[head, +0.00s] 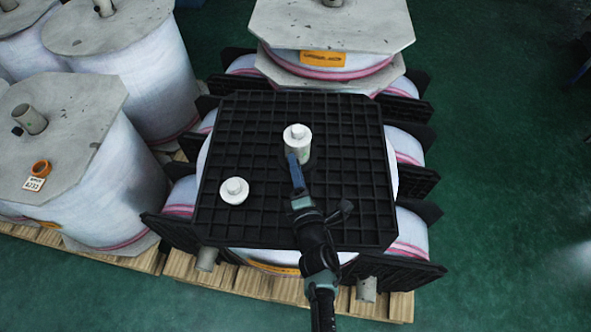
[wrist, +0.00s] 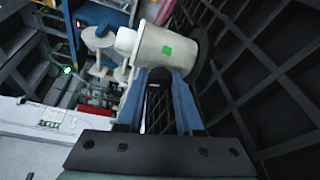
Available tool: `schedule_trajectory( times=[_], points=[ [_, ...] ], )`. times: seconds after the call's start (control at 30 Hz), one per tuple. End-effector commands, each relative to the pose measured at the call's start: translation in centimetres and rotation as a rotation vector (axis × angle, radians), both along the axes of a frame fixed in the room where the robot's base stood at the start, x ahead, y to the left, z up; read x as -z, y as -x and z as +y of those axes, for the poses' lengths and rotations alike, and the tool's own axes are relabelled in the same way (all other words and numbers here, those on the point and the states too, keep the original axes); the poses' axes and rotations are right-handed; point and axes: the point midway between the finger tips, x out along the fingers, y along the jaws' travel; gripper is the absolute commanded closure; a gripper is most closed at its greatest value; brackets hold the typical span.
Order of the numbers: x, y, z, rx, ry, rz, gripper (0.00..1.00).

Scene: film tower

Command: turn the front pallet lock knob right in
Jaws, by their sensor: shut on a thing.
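A black gridded pallet (head: 255,125) lies flat on top of the wrapped reels. A white lock knob (head: 299,135) stands tall out of it right of centre. My gripper (head: 293,160) reaches it from the near side, and its blue fingers are shut on it. In the wrist view, my gripper (wrist: 161,76) holds the knob's cream-white cylinder (wrist: 160,46), which bears a green square mark. The fingers hide part of the knob. A second white knob (head: 234,190) sits lower on the pallet, to the left and nearer; my gripper is apart from it.
A reel with a grey flange (head: 333,22) stands just behind the pallet. Black slatted side pieces (head: 405,270) jut out around the stack. Green floor on the right is free.

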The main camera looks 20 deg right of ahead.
Motion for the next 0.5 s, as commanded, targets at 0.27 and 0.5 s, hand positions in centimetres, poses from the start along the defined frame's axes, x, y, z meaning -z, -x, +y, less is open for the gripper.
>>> schedule_trajectory(
  times=[0.27, 0.5],
  points=[
    [0.29, 0.07, 0.09, -0.001, -0.071, -0.044, 1.0],
    [0.21, 0.06, 0.1, -0.001, -0.084, -0.053, 1.0]
  ],
)
